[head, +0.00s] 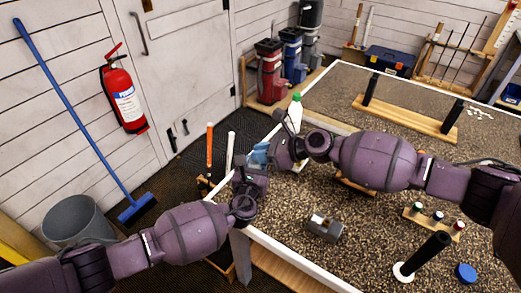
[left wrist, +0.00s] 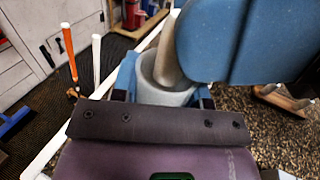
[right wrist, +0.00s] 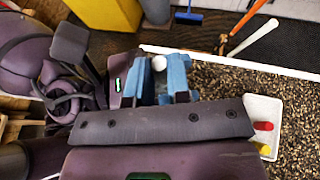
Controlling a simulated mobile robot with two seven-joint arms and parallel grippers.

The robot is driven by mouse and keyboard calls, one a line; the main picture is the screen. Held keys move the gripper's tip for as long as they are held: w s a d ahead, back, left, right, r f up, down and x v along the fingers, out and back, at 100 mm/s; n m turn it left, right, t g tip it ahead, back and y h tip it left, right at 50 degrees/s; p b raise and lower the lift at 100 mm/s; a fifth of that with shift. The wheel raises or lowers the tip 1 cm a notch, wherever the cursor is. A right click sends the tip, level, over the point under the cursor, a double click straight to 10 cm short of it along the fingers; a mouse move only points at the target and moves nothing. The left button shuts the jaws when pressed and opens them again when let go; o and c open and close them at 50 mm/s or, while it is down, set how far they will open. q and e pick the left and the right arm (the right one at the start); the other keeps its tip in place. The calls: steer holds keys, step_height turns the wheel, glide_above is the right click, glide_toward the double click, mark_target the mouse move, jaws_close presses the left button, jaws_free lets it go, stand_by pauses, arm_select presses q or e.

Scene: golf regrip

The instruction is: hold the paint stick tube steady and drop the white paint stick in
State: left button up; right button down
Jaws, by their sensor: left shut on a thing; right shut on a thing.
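The grey paint stick tube (left wrist: 158,92) stands between the blue fingers of my left gripper (left wrist: 165,97), which is shut on it. The pale paint stick (left wrist: 170,56) is above it, with its lower end at or inside the tube's mouth. I cannot tell how deep it sits. My right gripper (right wrist: 162,82) is shut on the stick, whose round white top (right wrist: 159,62) shows between the blue fingers. In the head view the right gripper's blue fingers (head: 259,153) are just above the left gripper, and the tube is hidden by my arms.
An orange shaft (head: 209,146) and a white shaft (head: 230,150) stand beyond the table's left edge. A white bottle with a green cap (head: 295,114) is behind my right gripper. A grey block-like tool (head: 324,228) lies on the table. A white tray (right wrist: 258,108) holds coloured things.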

steer(key=c, duration=1)
jaws_free()
steer(key=v, duration=1.2)
arm_select(q)
steer(key=o, duration=1)
steer(key=shift+s, duration=0.1)
